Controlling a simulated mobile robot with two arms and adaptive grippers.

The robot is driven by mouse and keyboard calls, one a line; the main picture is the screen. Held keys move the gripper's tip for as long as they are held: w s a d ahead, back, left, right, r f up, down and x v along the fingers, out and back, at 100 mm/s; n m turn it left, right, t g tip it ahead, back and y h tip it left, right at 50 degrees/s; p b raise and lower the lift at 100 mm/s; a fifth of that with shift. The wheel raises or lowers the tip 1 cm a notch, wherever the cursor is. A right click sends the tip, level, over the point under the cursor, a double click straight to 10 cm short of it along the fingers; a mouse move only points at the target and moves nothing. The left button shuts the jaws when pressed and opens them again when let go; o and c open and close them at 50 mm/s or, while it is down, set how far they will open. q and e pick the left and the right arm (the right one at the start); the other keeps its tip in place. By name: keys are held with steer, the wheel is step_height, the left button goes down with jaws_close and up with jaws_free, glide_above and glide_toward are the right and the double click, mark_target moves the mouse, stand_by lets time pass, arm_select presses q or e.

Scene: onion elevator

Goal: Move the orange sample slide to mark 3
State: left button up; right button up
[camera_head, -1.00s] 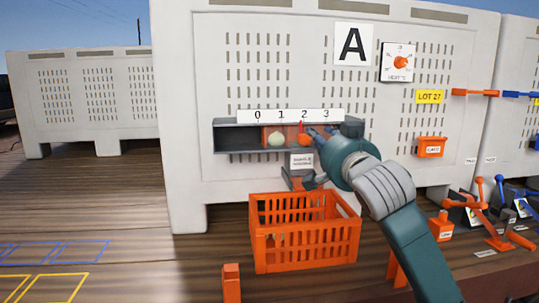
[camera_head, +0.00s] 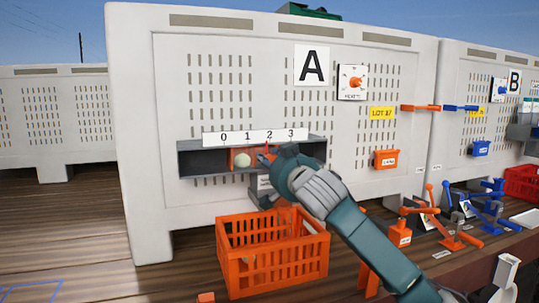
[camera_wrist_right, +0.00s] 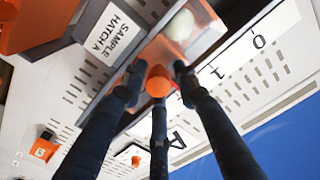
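The orange sample slide (camera_head: 233,154) sits in a grey trough (camera_head: 203,162) under a white scale marked 0 to 3 (camera_head: 255,136). Its red pointer (camera_head: 266,147) stands about at mark 2, and a pale onion (camera_head: 242,160) shows at the slide. My right gripper (camera_head: 268,157) is at the slide's right end, partly hiding it. In the right wrist view the slide's round orange knob (camera_wrist_right: 158,82) lies between the three dark fingers (camera_wrist_right: 158,75). The fingers are spread, with small gaps visible beside the knob. My left gripper is not in view.
An orange crate (camera_head: 272,223) stands on the wooden floor below the trough. The sample hatch label (camera_wrist_right: 113,32) is beside the trough. Orange levers (camera_head: 440,225), blue levers (camera_head: 485,205) and an orange box (camera_head: 386,159) are to the right.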

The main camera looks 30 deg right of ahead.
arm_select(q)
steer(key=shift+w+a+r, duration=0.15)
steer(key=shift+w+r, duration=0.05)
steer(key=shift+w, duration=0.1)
arm_select(e)
steer(key=shift+w+d, duration=0.15)
steer(key=shift+w, duration=0.2)
jaws_close()
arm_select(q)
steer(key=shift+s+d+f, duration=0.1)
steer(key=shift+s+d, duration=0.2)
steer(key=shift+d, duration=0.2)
arm_select(e)
steer(key=shift+s+d, duration=0.15)
steer(key=shift+d, duration=0.35)
jaws_free()
steer(key=shift+r, duration=0.1)
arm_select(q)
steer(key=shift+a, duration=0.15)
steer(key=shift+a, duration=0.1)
